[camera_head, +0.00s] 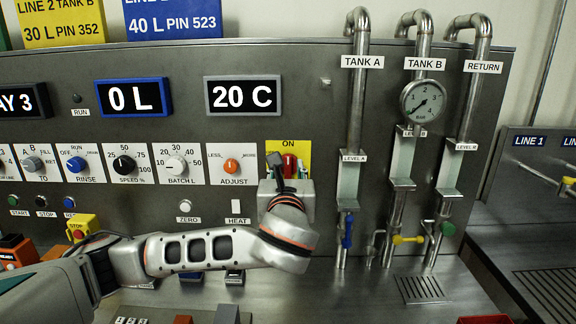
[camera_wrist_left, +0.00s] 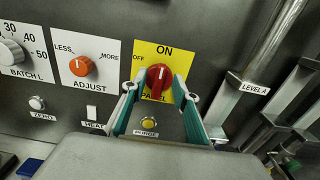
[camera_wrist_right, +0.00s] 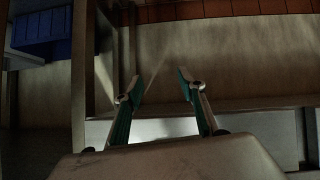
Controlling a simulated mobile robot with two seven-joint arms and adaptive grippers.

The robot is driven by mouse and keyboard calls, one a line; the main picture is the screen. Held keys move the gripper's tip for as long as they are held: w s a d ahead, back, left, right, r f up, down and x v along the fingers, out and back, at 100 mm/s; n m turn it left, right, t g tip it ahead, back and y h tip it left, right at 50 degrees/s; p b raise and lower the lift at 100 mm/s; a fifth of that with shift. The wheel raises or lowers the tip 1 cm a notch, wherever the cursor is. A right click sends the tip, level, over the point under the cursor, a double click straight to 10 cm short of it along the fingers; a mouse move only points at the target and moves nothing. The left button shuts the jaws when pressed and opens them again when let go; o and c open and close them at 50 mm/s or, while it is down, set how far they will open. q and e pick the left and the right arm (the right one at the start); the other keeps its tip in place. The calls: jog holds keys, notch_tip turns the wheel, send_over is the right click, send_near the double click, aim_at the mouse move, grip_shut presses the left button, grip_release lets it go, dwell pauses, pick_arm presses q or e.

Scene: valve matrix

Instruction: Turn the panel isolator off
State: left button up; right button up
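The panel isolator is a red knob (camera_wrist_left: 158,79) on a yellow plate (camera_wrist_left: 148,56) with ON at the top and OFF at the left. Its handle stands roughly upright, with its light mark toward ON. In the head view the red knob (camera_head: 290,161) is partly hidden by my left gripper. My left gripper (camera_wrist_left: 157,88) is open in the left wrist view, with one finger on each side of the knob and a visible gap to it. My right gripper (camera_wrist_right: 160,85) is open and empty, low and away from the panel.
The orange ADJUST knob (camera_wrist_left: 81,66) is left of the isolator. A yellow PURGE button (camera_wrist_left: 148,124) lies below it, and a HEAT switch (camera_wrist_left: 92,113) lower left. The TANK A pipe (camera_head: 355,100) stands to the right. A blue box (camera_wrist_right: 45,32) shows in the right wrist view.

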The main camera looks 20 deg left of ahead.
pick_arm(q)
jog(key=shift+x, duration=0.8)
jog(key=shift+w, duration=0.25)
pick_arm(e)
jog(key=shift+w+r, duration=0.25)
jog(key=shift+r, duration=0.1)
pick_arm(q)
jog(key=shift+c, duration=0.3)
grip_shut()
